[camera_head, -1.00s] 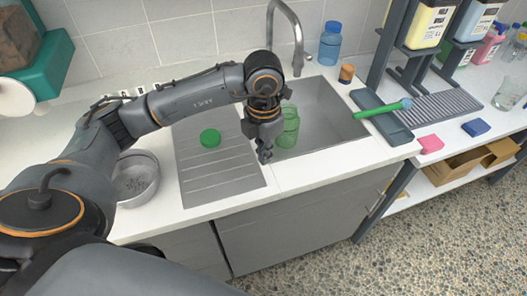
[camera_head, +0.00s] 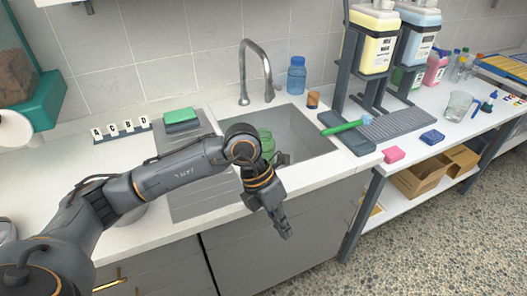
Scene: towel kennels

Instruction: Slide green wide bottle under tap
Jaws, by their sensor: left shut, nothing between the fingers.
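The green wide bottle (camera_head: 265,136) stands in the sink basin (camera_head: 307,137), partly hidden behind my left arm. The tap (camera_head: 245,62) rises behind the basin, and its spout curves forward with its end near the back rim. The bottle is in front of and below the spout end; I cannot tell whether it is directly beneath. My left gripper (camera_head: 287,234) is shut and empty, pointing down in front of the counter's front edge, apart from the bottle. My right gripper is out of view.
A blue bottle (camera_head: 296,76) and an orange-brown cup (camera_head: 313,99) stand behind the sink. A green brush (camera_head: 346,126) lies on a grey tray to its right. A green-topped block (camera_head: 179,116) sits behind the drainboard (camera_head: 190,205). Dispensers stand at the right.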

